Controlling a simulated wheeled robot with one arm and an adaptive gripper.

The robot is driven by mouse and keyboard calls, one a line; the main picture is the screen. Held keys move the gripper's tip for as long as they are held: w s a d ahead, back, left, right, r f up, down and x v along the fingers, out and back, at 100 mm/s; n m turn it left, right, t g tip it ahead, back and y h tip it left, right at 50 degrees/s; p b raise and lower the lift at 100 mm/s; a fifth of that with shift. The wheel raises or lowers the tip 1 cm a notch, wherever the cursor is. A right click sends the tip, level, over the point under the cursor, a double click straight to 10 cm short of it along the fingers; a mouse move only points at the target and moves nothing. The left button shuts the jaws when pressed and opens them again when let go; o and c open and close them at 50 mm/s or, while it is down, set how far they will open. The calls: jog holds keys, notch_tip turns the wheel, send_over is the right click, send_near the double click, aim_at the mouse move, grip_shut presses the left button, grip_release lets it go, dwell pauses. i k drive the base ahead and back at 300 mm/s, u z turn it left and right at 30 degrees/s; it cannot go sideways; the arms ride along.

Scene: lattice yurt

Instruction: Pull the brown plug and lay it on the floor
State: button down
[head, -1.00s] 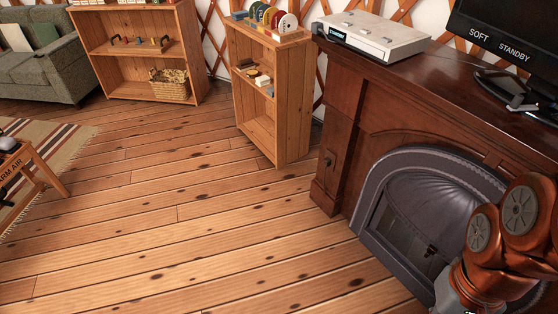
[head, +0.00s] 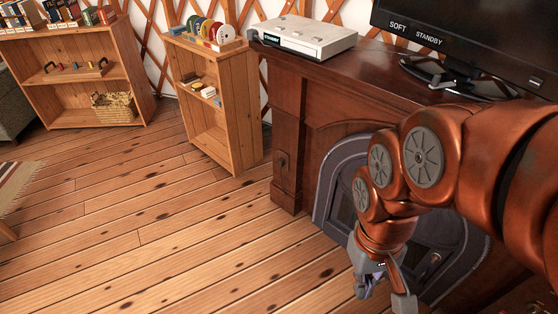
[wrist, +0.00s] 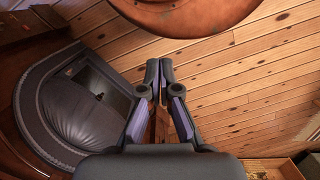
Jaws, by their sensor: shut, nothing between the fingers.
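I cannot make out the brown plug in either view. My gripper (head: 383,291) hangs low in front of the fireplace's arched metal front, pointing down in the head view. In the wrist view my gripper (wrist: 158,68) has its fingertips together with nothing between them, over or near the plank floor (wrist: 235,70). The floor also shows wide and bare in the head view (head: 150,245). My arm hides part of the fireplace and whatever lies behind it.
The dark wooden fireplace (head: 289,150) carries a pale console (head: 305,35) and a monitor (head: 470,35). A small dark fitting (head: 282,161) is on its side post. A narrow bookcase (head: 240,125) and a wider shelf (head: 55,105) stand behind. The floor at left centre is clear.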

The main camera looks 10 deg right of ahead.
aim_at(281, 162)
jog(key=z, duration=0.55)
jog(key=k, duration=0.65)
jog(key=z, duration=0.4)
jog(key=i, duration=0.35)
jog(key=u, duration=1)
jog(key=i, duration=1.25)
jog(key=u, duration=1.55)
jog(key=i, duration=0.4)
jog(key=u, duration=0.35)
